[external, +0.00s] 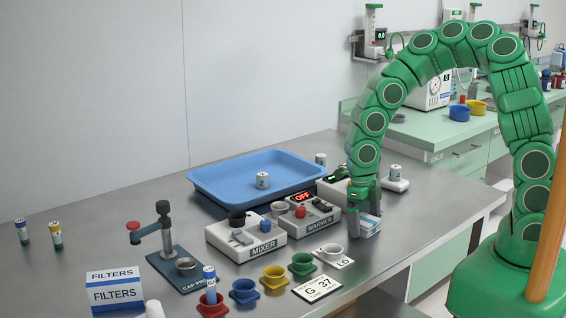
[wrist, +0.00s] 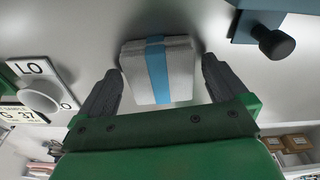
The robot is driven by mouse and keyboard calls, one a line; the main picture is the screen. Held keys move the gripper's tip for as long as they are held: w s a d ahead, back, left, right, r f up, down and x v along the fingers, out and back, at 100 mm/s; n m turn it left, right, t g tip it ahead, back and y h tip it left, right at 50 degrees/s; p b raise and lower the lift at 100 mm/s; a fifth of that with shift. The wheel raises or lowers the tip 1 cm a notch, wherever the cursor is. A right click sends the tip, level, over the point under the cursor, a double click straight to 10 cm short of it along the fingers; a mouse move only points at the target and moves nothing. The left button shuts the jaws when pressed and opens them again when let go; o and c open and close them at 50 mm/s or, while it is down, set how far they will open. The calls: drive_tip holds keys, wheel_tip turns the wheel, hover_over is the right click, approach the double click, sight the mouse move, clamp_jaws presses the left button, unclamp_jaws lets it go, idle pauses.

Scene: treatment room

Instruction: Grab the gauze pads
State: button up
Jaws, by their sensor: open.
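The gauze pads (wrist: 182,72) are a white stack with a blue band. In the wrist view they lie between the two dark fingers of my gripper (wrist: 160,68), with a small gap showing on each side. My gripper is open. In the external view, my gripper (external: 364,196) points down at the gauze pads (external: 371,225), which sit on the steel table to the right of the warmer.
The warmer (external: 325,221) and mixer (external: 262,246) stand left of the pads. A white cup on a card marked LO (external: 333,252) is in front. A blue tray (external: 225,185) lies behind. The table's right edge has some free room.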

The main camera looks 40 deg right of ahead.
drive_tip(key=shift+f, duration=0.1)
drive_tip(key=c, duration=1)
drive_tip(key=shift+r, duration=0.85)
drive_tip(key=s+d+r, duration=0.1)
drive_tip(key=s+r, duration=0.2)
drive_tip(key=s, duration=0.1)
drive_tip(key=s+d+r, duration=0.2)
drive_tip(key=s+r, duration=0.2)
drive_tip(key=s, duration=0.1)
drive_tip(key=s+d+r, duration=0.1)
drive_tip(key=s+r, duration=0.3)
drive_tip(key=shift+s+d+r, duration=0.15)
